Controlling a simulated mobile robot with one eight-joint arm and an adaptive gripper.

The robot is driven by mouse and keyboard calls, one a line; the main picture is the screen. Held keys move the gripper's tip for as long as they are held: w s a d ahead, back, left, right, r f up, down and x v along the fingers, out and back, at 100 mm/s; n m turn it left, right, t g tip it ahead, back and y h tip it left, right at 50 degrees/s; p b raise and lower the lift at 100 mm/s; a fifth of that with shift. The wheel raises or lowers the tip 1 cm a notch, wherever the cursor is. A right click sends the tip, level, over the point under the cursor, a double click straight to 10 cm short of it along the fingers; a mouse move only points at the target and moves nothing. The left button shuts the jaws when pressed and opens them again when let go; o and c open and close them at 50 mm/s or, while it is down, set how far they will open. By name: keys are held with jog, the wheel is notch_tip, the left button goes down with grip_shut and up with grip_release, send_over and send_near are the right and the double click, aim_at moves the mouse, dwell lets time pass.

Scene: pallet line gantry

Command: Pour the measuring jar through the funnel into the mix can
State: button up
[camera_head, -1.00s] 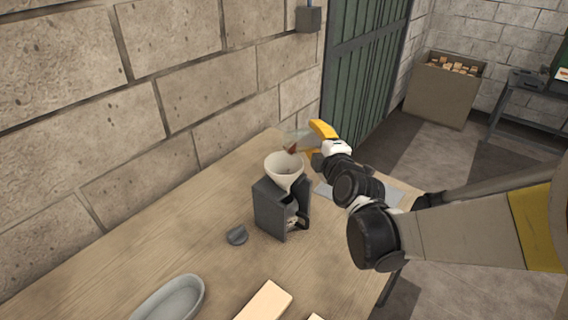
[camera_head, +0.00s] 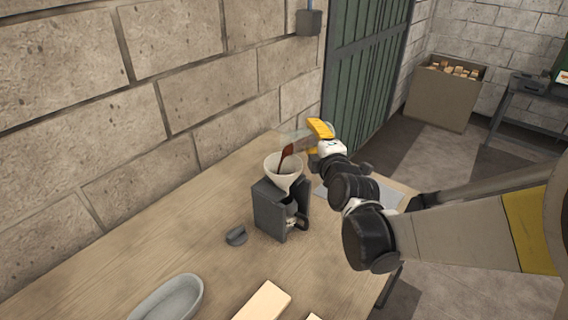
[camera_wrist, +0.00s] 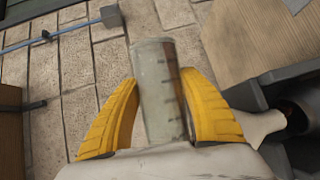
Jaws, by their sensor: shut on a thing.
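My gripper (camera_head: 320,134) has yellow fingers shut on the measuring jar (camera_head: 296,137), a clear jar with dark marks that also shows between the fingers in the wrist view (camera_wrist: 158,85). The jar is tipped toward the left in the head view. A brown stream runs from its mouth into the white funnel (camera_head: 284,180). The inside of the can is hidden.
A grey oval tray (camera_head: 172,298) and a pale wooden block (camera_head: 264,302) are at the front. The block wall is behind. A grey flat sheet lies right of the can.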

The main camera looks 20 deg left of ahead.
jog(key=shift+s+a+r+n+t+b, duration=0.15)
jog(key=shift+r+n+t+b, duration=0.35)
jog(key=shift+r+n, duration=0.55)
dwell(1.6)
